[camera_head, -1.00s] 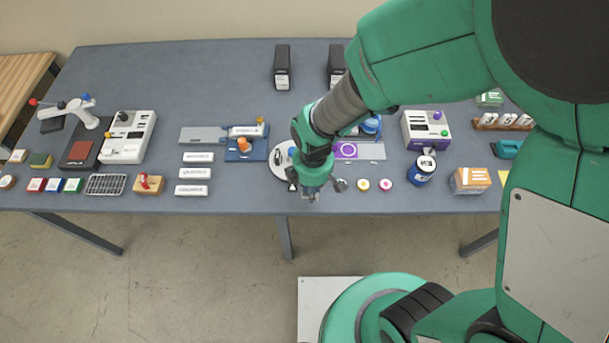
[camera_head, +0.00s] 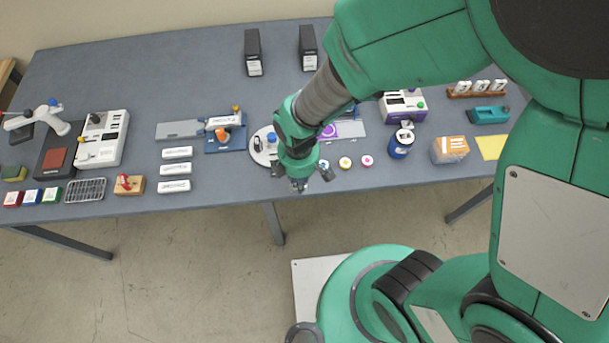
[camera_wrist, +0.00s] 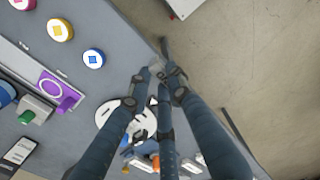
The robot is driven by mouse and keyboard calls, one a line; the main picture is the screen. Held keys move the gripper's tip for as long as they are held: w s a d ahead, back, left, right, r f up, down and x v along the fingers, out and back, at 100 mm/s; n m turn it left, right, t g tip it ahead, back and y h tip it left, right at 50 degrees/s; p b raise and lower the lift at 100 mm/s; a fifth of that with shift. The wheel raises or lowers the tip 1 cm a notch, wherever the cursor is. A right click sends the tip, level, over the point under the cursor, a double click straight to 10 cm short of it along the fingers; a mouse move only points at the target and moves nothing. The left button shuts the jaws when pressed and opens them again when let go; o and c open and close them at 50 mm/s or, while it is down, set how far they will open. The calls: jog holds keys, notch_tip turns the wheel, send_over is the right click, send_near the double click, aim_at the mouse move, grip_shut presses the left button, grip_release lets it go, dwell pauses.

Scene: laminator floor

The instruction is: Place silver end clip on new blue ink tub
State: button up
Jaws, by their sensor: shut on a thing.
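My gripper (camera_head: 298,186) is over the table's front edge, shut on a small grey piece, which I take for the silver end clip. In the wrist view the fingertips (camera_wrist: 161,76) meet around this clip (camera_wrist: 156,68), and the fingers hide much of it. A small round blue tub with a white rim (camera_head: 323,164) is on the table just right of my gripper. In the wrist view this blue tub (camera_wrist: 94,58) is left of the fingertips and apart from them. I cannot tell whether it is the new one.
Yellow (camera_head: 345,162) and pink (camera_head: 367,160) round tubs stand right of the blue one. A dark blue canister (camera_head: 400,146) stands farther right. A white round plate (camera_head: 257,152) is behind my gripper. White labelled blocks (camera_head: 174,186) lie left. Open floor is in front.

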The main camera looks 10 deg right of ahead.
jog(key=shift+d, duration=0.15)
jog(key=d+r+m+p, duration=0.2)
jog(key=d+m, duration=0.1)
jog(key=d, duration=0.7)
jog(key=s+d+r+m+p, duration=0.1)
jog(key=d+r+m+p, duration=0.1)
jog(key=d, duration=0.8)
jog(key=d+r+m+p, duration=0.2)
jog(key=d+r+m, duration=0.1)
jog(key=d, duration=0.7)
jog(key=shift+s+d+r+m, duration=0.3)
jog(key=shift+s+d+m, duration=0.1)
jog(key=shift+m, duration=0.1)
send_over(407, 136)
jog(key=shift+f, duration=0.75)
jog(key=shift+f, duration=1.8)
